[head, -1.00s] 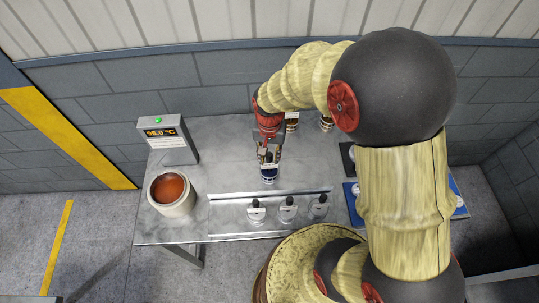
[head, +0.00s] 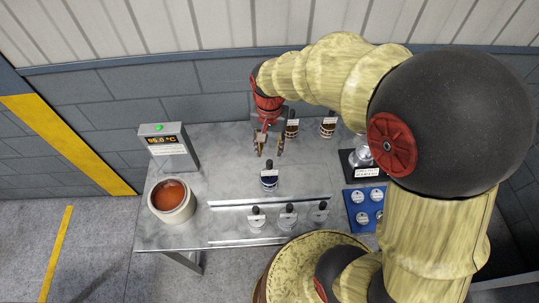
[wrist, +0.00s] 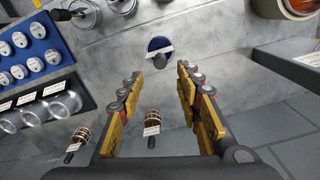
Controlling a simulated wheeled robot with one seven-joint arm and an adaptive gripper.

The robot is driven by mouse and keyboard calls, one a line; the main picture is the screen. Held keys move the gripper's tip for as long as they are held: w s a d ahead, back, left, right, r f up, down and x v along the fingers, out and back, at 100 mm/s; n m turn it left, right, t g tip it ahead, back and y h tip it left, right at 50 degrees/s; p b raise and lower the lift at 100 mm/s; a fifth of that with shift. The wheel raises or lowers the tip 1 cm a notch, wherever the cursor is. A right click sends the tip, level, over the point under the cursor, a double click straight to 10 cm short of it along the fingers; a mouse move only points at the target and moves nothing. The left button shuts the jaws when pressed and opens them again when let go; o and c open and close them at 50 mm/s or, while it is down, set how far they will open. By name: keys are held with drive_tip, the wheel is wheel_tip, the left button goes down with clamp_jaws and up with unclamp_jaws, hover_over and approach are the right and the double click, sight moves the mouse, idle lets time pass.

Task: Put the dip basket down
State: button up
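The small dark-blue piece with a black knob and a white label, which I take to be the dip basket (head: 268,181), stands upright on the grey metal table (head: 225,150), behind the front rail. My gripper (head: 268,150) is open and empty, behind and above it, and does not touch it. In the wrist view the blue piece (wrist: 158,44) shows beyond the spread fingertips of my gripper (wrist: 157,72). Its label is too small to read.
A pot of red-brown liquid (head: 172,199) and a 95.0 °C display (head: 168,147) stand at the left. Several clear knobbed pieces (head: 288,219) line the front. Two brown banded pieces (head: 292,131) stand at the back. A blue tray (head: 353,211) of white discs is right.

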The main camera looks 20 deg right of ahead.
drive_tip(key=s+r+n+t, duration=0.5)
drive_tip(key=s+r, duration=0.9)
drive_tip(key=r, duration=0.4)
drive_tip(key=shift+r+n+t, duration=0.2)
drive_tip(key=shift+n+t, duration=0.1)
drive_tip(key=shift+n, duration=0.5)
drive_tip(key=shift+f, duration=0.1)
